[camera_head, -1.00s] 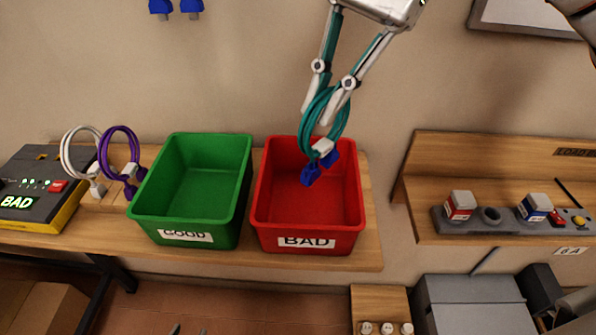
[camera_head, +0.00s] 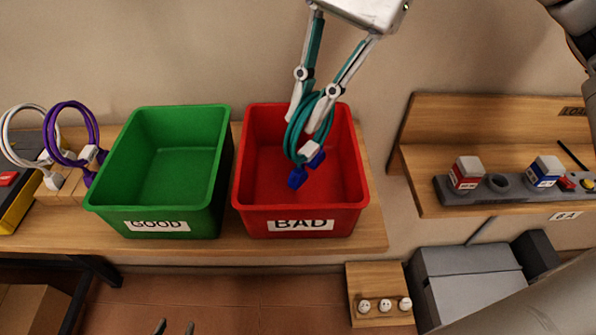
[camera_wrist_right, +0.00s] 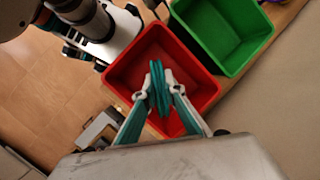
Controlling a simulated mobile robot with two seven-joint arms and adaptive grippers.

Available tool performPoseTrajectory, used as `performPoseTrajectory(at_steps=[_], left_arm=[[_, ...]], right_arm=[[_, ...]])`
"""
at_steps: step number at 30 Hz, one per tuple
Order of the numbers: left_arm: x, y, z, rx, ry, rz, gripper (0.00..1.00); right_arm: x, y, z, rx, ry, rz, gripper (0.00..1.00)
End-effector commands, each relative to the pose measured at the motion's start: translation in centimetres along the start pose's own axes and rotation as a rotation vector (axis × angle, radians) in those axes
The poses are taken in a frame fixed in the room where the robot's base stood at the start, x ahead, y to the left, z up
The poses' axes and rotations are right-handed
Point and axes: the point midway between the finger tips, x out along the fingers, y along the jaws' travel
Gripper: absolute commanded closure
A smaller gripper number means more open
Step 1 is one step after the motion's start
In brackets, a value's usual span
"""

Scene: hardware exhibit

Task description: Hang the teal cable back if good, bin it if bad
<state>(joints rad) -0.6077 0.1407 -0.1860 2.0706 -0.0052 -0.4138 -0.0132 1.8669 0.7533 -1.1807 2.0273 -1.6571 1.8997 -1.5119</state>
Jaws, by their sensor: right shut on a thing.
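The teal cable (camera_head: 296,142) is a coil with blue connectors and a white tag at its lower end. My right gripper (camera_head: 312,112) is shut on it. The cable hangs over the red bin (camera_head: 345,215), labelled BAD, with its connectors in front of the bin's inside; I cannot tell their exact height. In the right wrist view the coil (camera_wrist_right: 161,85) sits between the fingertips with the red bin behind it. My left gripper (camera_head: 175,327) shows only two fingertips, apart and empty, at the bottom edge.
A green bin (camera_head: 100,212) labelled GOOD stands left of the red one. White (camera_head: 12,150) and purple (camera_head: 52,140) cables stand further left, by a partly cut-off tester (camera_head: 12,205). A wooden shelf (camera_head: 425,190) with small blocks is at right.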

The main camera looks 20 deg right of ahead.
Motion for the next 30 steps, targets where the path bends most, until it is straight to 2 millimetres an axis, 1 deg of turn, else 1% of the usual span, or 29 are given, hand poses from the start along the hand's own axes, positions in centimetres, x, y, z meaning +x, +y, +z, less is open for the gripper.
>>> performPoseTrajectory(at_steps=[5, 6, 8, 9, 20, 23, 25, 30], left_arm=[[-0.1, 0.0, -0.1, 0.001, 0.001, 0.0, 0.62], [-0.1, 0.0, 0.0, 0.001, 0.0, 0.001, 0.62], [-0.1, 0.1, 0.1, 0.001, -0.002, 0.002, 0.62], [-0.1, 0.1, 0.2, 0.001, -0.003, 0.002, 0.62], [-0.2, 0.4, 0.7, 0.002, -0.011, 0.009, 0.62], [-0.2, 0.4, 0.6, 0.001, -0.01, 0.008, 0.62], [-0.2, 0.4, 0.6, 0.001, -0.009, 0.007, 0.62], [-0.2, 0.3, 0.5, 0.0, -0.008, 0.006, 0.62]], right_arm=[[-0.2, 0.0, 0.1, -0.002, 0.002, -0.003, 1.0], [-0.2, 0.0, 0.1, -0.002, 0.002, -0.003, 0.88], [-0.2, 0.0, 0.1, -0.001, 0.001, -0.003, 0.72], [-0.2, 0.0, 0.1, -0.001, 0.001, -0.003, 0.71], [-0.4, 0.0, 0.1, -0.001, 0.001, -0.002, 0.71], [-1.3, -0.1, 0.1, 0.001, 0.002, -0.005, 0.71], [-2.4, -0.1, 0.1, 0.0, 0.002, -0.006, 0.71], [-5.9, -0.1, 0.1, 0.0, 0.003, -0.007, 0.71]])
